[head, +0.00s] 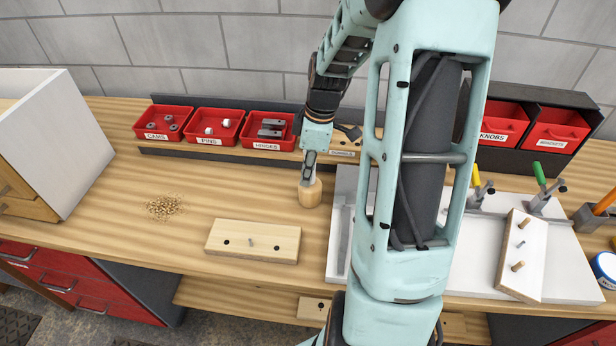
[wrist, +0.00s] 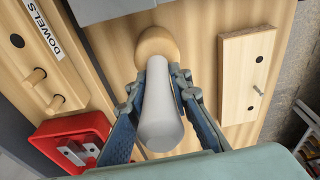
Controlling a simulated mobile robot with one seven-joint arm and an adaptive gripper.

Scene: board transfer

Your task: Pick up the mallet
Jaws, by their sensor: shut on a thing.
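The mallet has a round wooden head (head: 310,193) and a pale grey handle (wrist: 161,118). It is upright, head down, at the bench top in front of the hinges bin. I cannot tell whether the head touches the bench. My gripper (head: 308,168) is above the head, shut on the handle. In the wrist view the fingers (wrist: 168,78) lie on both sides of the handle, close to the wooden head (wrist: 157,44). My arm hides part of the bench to the right.
A drilled board (head: 253,242) with a pin lies in front of the mallet. Wood shavings (head: 164,207) lie to the left. Red bins (head: 267,130) and the dowels rack (head: 343,154) stand behind. A white fixture with clamps (head: 478,195) is to the right.

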